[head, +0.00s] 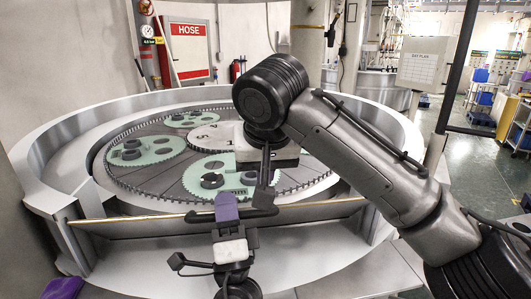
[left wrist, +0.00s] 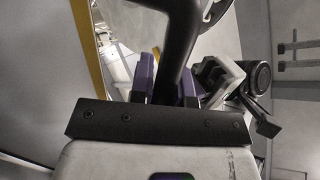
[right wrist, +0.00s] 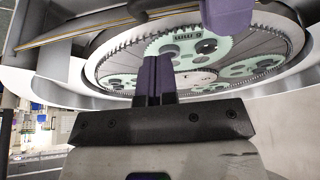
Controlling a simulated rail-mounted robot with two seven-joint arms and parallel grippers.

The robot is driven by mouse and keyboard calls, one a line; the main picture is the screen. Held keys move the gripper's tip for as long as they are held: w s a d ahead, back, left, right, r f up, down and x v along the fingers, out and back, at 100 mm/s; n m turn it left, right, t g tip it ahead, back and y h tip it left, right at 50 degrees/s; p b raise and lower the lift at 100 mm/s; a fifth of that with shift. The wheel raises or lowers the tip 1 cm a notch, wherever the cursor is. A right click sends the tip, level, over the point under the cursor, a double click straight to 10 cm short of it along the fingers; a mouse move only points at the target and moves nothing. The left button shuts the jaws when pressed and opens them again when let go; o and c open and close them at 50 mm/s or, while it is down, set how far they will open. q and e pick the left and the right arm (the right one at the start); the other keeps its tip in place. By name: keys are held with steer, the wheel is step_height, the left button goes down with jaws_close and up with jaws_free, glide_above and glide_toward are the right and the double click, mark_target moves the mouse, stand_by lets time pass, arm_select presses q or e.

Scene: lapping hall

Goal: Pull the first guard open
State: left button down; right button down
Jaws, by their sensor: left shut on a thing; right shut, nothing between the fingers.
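The front guard (head: 150,228) is a long panel with a yellow edge across the front of the round lapping machine. Its black bar handle (head: 262,214) is near its middle; the bar shows large in the left wrist view (left wrist: 180,35). My left gripper (head: 228,206) has purple fingers, one on each side of the bar, and is shut on it. My right gripper (right wrist: 157,78) is shut and empty above the guard, close to the left gripper, facing the machine. A purple left finger (right wrist: 228,14) shows in the right wrist view.
Green toothed carriers (head: 147,151) with dark round parts lie on the machine's plate, inside a raised pale rim (head: 45,165). My right arm reaches across the machine's right side. A red hose sign (head: 190,48) hangs behind. Open floor (head: 465,165) lies at the right.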

steer(key=shift+s+d+f, duration=0.1)
steer(key=shift+s+f, duration=0.1)
steer(key=shift+f, duration=0.55)
steer(key=shift+s+a+f, duration=0.1)
steer(key=shift+s+f, duration=0.05)
steer(key=shift+f, duration=0.6)
steer(key=shift+s+d+f, duration=0.1)
steer(key=shift+s+f, duration=0.1)
steer(key=shift+f, duration=0.55)
steer(key=shift+s+f+t, duration=0.55)
steer(key=shift+s+t, duration=0.05)
steer(key=shift+t, duration=0.1)
arm_select(q)
steer(key=c, duration=1.1)
jaws_free()
arm_select(e)
steer(key=shift+d+f, duration=0.1)
steer(key=shift+d, duration=0.05)
arm_select(q)
steer(key=shift+s+f, duration=0.1)
arm_select(e)
steer(key=shift+w, duration=0.1)
